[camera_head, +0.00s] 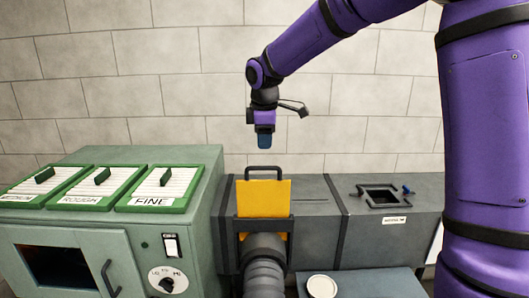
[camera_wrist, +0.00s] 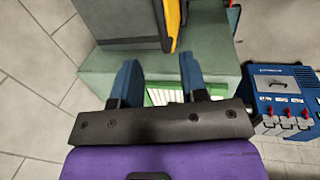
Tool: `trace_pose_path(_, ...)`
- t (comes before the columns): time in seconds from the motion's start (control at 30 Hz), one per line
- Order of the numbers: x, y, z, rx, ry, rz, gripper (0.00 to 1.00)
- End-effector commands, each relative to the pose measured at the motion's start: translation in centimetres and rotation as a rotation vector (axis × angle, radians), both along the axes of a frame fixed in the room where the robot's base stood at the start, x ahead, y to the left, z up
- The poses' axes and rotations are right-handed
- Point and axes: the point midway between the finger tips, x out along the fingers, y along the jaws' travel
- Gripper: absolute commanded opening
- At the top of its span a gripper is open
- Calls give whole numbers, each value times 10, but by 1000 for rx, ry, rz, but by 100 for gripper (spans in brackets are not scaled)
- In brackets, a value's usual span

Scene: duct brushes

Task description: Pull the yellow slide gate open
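The yellow slide gate (camera_head: 263,199) stands upright in a dark frame on the grey duct, with its yellow plate showing above the frame. A black loop handle (camera_head: 264,169) is on its top edge. My gripper (camera_head: 265,141) is above the handle and appears apart from it, with its blue fingers pointing down. In the wrist view my gripper (camera_wrist: 158,62) has its two blue fingers spread with nothing between them. A yellow edge of the slide gate (camera_wrist: 177,20) shows at the top of the wrist view, beyond the fingertips.
A green cabinet (camera_head: 205,185) with labelled filter panels, a dial and a switch stands at left. A port with a dark opening (camera_head: 382,196) is on the duct at right. A round white lid (camera_head: 321,286) is in front. A blue machine (camera_wrist: 285,95) shows in the wrist view.

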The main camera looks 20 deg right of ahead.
Motion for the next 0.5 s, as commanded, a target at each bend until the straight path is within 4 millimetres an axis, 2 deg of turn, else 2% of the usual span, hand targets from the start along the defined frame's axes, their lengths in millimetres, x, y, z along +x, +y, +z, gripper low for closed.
trace_pose_path(0.03,-1,0,8,0,-3,-1,40)
trace_pose_path(0.2,-4,1,21,0,0,-1,40)
trace_pose_path(0.5,-5,1,25,0,0,-1,40)
